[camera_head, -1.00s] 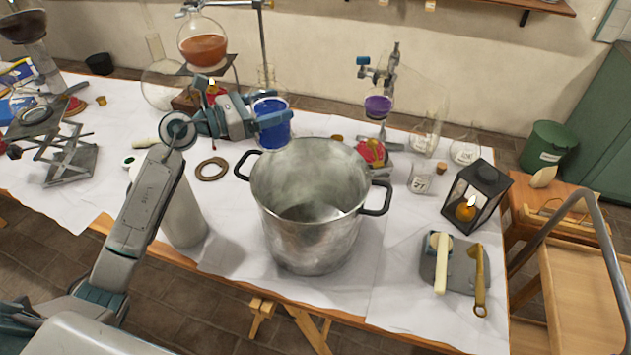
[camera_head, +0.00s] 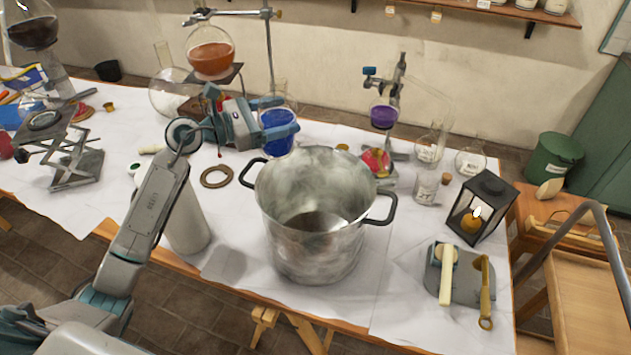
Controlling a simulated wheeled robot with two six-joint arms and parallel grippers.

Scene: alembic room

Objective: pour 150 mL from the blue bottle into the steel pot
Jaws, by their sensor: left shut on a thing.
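The blue bottle (camera_head: 277,138) is clear glass with blue liquid in it. My left gripper (camera_head: 280,124) is shut on it and holds it nearly upright, behind the pot's left rear side in the picture. The bottle's lower end is close to the pot's rim; I cannot tell its height above the table. The steel pot (camera_head: 312,250) stands open on the white-covered table, with two dark handles. Its inside shows a darker bottom. My right gripper is out of view.
A cork ring (camera_head: 216,176) lies left of the pot. A white cylinder (camera_head: 186,225) stands beside my left arm. A burner stand with a purple flask (camera_head: 383,116), glassware and a candle lantern (camera_head: 480,208) stand to the right. An orange flask (camera_head: 210,58) stands behind.

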